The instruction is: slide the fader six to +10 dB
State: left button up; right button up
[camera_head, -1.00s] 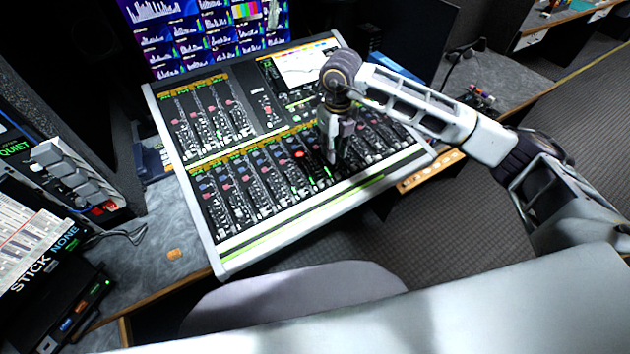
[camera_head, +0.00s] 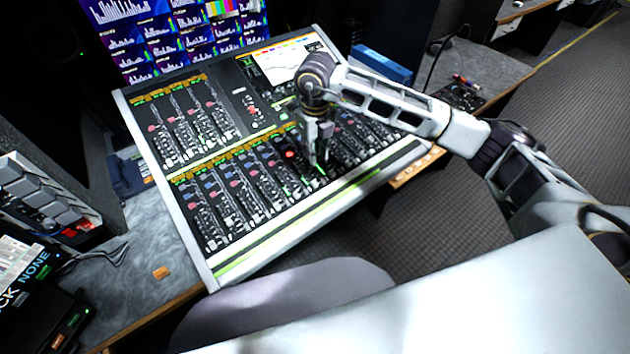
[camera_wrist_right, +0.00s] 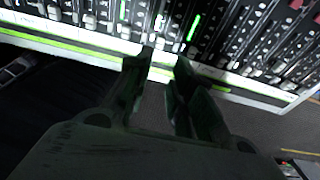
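The mixing console (camera_head: 205,262) lies tilted on the desk, with fader strips in an upper-left bank and a long lower bank. I cannot read the channel numbers, so I cannot single out fader six. My right gripper (camera_head: 318,160) points down over the lower bank, right of a red cap (camera_head: 291,154), and hides some strips. In the right wrist view its two fingers (camera_wrist_right: 163,62) stand apart with an empty gap, the console's front edge and green strip showing beyond. Lit green meters (camera_wrist_right: 193,28) show past the fingertips. Contact with the panel cannot be told. My left gripper is out of view.
A grey chair back (camera_head: 290,300) stands in front of the console. Monitors with coloured graphs (camera_head: 185,38) rise behind it. A small orange object (camera_head: 161,272) lies on the desk at left. Other equipment (camera_head: 40,190) stands at far left. Open carpet (camera_head: 520,130) lies at right.

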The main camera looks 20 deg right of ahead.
aim_at(315, 184)
jog(key=shift+f, duration=0.1)
notch_tip(315, 184, down, 13)
jog(key=shift+r+p, duration=0.1)
jog(key=shift+p, duration=0.65)
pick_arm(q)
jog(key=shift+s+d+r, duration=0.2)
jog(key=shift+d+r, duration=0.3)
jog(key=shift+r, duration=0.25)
pick_arm(e)
jog(key=shift+f, duration=0.4)
jog(key=shift+c, duration=0.5)
grip_shut()
